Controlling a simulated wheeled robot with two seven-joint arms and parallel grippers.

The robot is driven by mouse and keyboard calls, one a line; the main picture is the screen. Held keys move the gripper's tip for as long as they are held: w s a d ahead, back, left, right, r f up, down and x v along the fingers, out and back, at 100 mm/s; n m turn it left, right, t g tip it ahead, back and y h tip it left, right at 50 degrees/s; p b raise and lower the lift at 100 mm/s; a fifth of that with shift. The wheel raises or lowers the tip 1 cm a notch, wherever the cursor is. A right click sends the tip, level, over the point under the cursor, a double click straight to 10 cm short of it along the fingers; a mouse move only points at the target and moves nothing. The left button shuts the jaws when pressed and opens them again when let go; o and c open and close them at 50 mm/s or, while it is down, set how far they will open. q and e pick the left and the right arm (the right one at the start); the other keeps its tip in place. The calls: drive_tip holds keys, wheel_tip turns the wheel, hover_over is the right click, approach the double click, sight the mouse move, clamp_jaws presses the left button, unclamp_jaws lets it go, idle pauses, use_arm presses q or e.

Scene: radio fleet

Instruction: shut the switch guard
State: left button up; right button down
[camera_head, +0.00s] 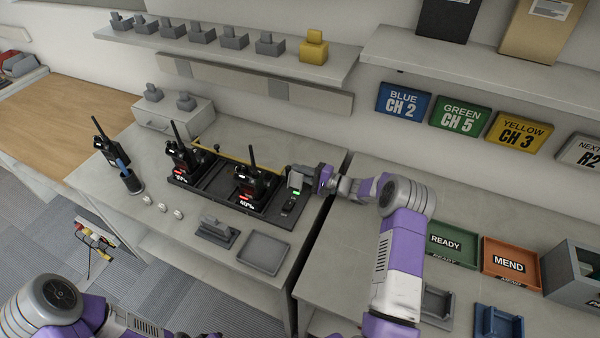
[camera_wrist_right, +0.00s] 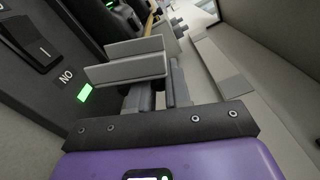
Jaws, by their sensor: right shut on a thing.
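The switch guard (camera_head: 296,178) is a light grey flap standing raised at the right end of the charging dock (camera_head: 226,199). It also shows in the right wrist view (camera_wrist_right: 122,62). My right gripper (camera_head: 318,180) comes from the right, and its fingers (camera_wrist_right: 150,97) are shut on the guard's edge. The black rocker switch (camera_wrist_right: 35,48) is uncovered, beside an ON label and a lit green lamp (camera_wrist_right: 84,93). My left arm shows at the lower left of the head view; its gripper is out of frame.
Two radios (camera_head: 184,155) (camera_head: 252,186) stand in the dock, and another radio (camera_head: 107,147) stands to the left. An empty grey tray (camera_head: 263,252) and a grey stand (camera_head: 215,232) lie in front. A shelf (camera_head: 230,48) runs behind. READY (camera_head: 452,243) and MEND (camera_head: 510,263) trays lie right.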

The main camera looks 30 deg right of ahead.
sight(302, 179)
drive_tip(key=a+n+b, duration=0.1)
drive_tip(key=n+b, duration=0.1)
drive_tip(key=b, duration=0.1)
drive_tip(key=s+n+b, duration=0.1)
drive_tip(key=n+b, duration=0.1)
drive_tip(key=b, duration=0.1)
drive_tip(key=s+a+r+n+b, duration=0.1)
drive_tip(key=n+b, duration=0.1)
drive_tip(key=shift+s+a+b, duration=0.15)
drive_tip(key=shift+a+b, duration=0.15)
drive_tip(key=shift+b, duration=0.1)
drive_tip(key=shift+s+a+r+n+b, duration=0.2)
drive_tip(key=shift+n+b, duration=0.2)
drive_tip(key=shift+b, duration=0.2)
drive_tip(key=c, duration=1.1)
unclamp_jaws()
drive_tip(key=shift+c, duration=0.2)
drive_tip(key=p+v, duration=0.1)
drive_tip(key=v, duration=0.6)
drive_tip(key=shift+s+d, duration=0.15)
drive_tip(key=shift+s, duration=0.05)
